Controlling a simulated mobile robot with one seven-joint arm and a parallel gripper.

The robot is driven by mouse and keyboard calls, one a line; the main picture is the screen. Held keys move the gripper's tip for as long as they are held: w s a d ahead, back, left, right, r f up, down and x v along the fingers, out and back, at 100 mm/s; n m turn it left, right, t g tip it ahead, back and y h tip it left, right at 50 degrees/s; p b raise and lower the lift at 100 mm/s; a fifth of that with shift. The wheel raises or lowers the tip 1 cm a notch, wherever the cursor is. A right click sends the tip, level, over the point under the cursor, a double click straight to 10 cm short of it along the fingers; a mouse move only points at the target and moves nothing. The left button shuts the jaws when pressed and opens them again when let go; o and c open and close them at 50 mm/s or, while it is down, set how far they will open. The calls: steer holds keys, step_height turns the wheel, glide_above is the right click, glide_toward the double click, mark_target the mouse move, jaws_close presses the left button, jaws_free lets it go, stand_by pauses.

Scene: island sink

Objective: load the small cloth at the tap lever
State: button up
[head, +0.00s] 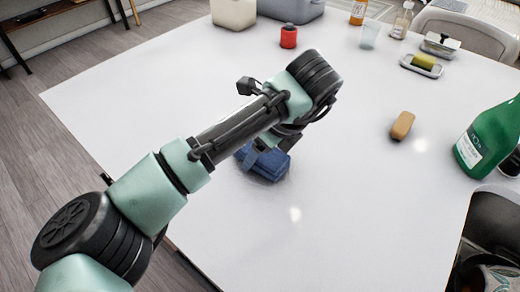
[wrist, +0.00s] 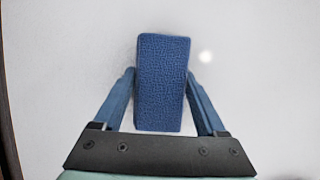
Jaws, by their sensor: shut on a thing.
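The small cloth is a blue, folded, textured block. It shows in the wrist view (wrist: 162,85) between the fingers, and in the head view (head: 268,165) below the end of my arm. My gripper (wrist: 160,95) is shut on it, one finger along each long side. The tap lever does not show clearly in either view.
A green bottle (head: 488,135) stands at the right by the dark sink edge (head: 490,220). A tan block (head: 402,125) lies left of it. A sponge dish (head: 422,66), red can (head: 288,37) and bins (head: 233,12) stand farther back. The middle of the top is clear.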

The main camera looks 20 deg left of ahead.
steer(key=shift+f, duration=0.15)
steer(key=o, duration=1.5)
steer(key=shift+o, duration=0.2)
steer(key=p+v, duration=0.2)
steer(key=v, duration=1)
steer(key=shift+r, duration=0.2)
